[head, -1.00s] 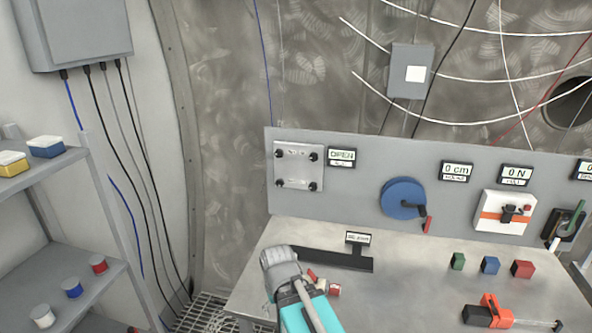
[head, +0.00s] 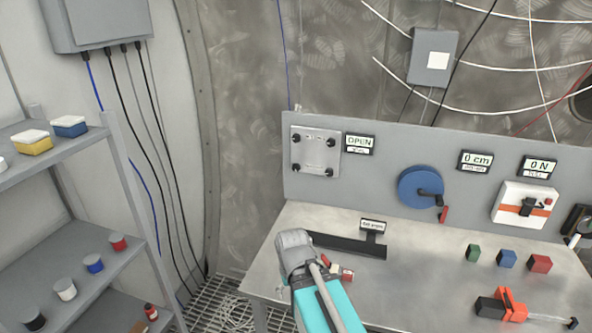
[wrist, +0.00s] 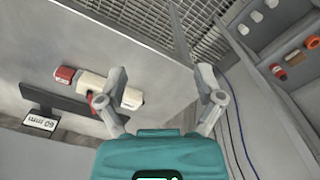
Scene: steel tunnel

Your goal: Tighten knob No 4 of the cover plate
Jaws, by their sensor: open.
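The cover plate (head: 315,151) is a light grey square on the upright panel, with a dark knob near each corner. Which knob is No 4 cannot be read. A display beside it (head: 360,143) reads OPEN. My arm reaches up from the bottom of the head view, in front of and below the plate; its fingers are hidden there. In the wrist view my gripper (wrist: 163,85) is open and empty, with its two fingers apart above the table's edge. The cover plate is not in the wrist view.
The table (head: 420,262) carries a dark bar (head: 345,245), coloured blocks (head: 507,258) and an orange-black tool (head: 503,305). A blue crank wheel (head: 418,187) is on the panel. A shelf (head: 60,160) with jars stands left.

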